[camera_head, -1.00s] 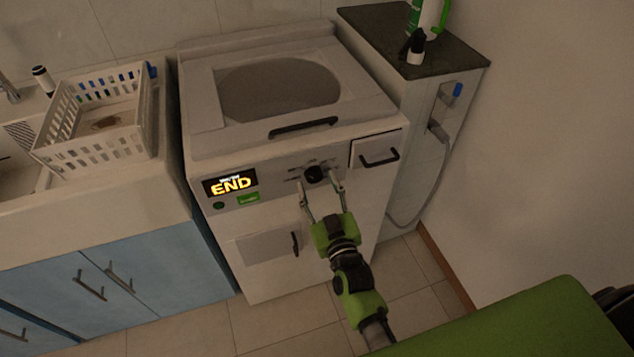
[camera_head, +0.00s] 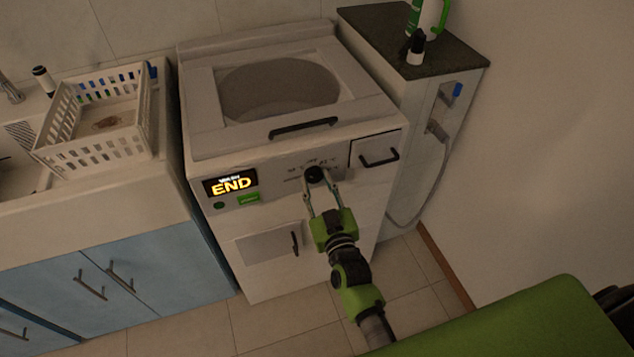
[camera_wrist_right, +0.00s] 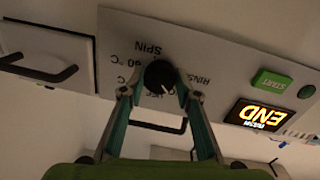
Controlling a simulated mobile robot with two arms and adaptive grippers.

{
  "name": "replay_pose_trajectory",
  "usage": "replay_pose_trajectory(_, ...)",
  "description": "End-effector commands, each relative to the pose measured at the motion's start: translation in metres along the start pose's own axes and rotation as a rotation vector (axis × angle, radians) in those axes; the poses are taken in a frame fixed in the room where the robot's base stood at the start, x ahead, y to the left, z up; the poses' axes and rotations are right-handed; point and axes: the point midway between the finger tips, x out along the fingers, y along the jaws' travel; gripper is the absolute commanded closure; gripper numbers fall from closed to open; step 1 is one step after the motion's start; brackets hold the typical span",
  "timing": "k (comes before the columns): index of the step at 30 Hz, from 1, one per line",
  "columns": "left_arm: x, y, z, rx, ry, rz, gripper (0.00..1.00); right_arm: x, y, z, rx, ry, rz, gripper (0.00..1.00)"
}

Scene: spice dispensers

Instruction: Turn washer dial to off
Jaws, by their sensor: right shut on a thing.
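The washer (camera_head: 205,115) is a white top-loading machine. Its black round dial (camera_head: 316,174) sits on the front panel, and it also shows in the right wrist view (camera_wrist_right: 160,77). A white pointer mark shows on the dial, among labels such as SPIN and RINSE; the label it points at is hard to read. My right gripper (camera_head: 318,186) is shut on the dial, one finger on each side, as the right wrist view (camera_wrist_right: 160,92) also shows. The display (camera_head: 230,184) reads END. My left gripper is not in view.
A green START button (camera_head: 248,198) is beside the dial on the panel. A drawer with a black handle (camera_head: 379,158) is right of it. A white basket (camera_head: 140,143) stands on the counter at left. A dark-topped cabinet (camera_head: 460,66) stands at right.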

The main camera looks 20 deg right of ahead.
Motion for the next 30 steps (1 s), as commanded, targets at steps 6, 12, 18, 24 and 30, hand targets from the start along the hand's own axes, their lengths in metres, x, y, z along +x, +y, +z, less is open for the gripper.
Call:
replay_pose_trajectory(6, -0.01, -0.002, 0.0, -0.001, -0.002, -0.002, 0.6, 0.0, 0.0, -0.003, 0.123, -0.008, -0.003, 0.91)
replay_pose_trajectory(12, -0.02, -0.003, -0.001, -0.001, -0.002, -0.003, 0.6, 0.0, -0.001, -0.003, 0.295, -0.018, -0.004, 0.91)
replay_pose_trajectory(18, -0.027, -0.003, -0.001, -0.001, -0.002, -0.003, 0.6, 0.0, -0.001, -0.003, 0.475, -0.028, -0.007, 0.91)
replay_pose_trajectory(24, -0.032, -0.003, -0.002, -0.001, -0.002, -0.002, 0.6, 0.0, -0.002, -0.003, 0.629, -0.038, -0.009, 0.91)
replay_pose_trajectory(30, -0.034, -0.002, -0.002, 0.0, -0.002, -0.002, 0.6, 0.0, -0.002, -0.003, 0.741, -0.044, -0.01, 0.91)
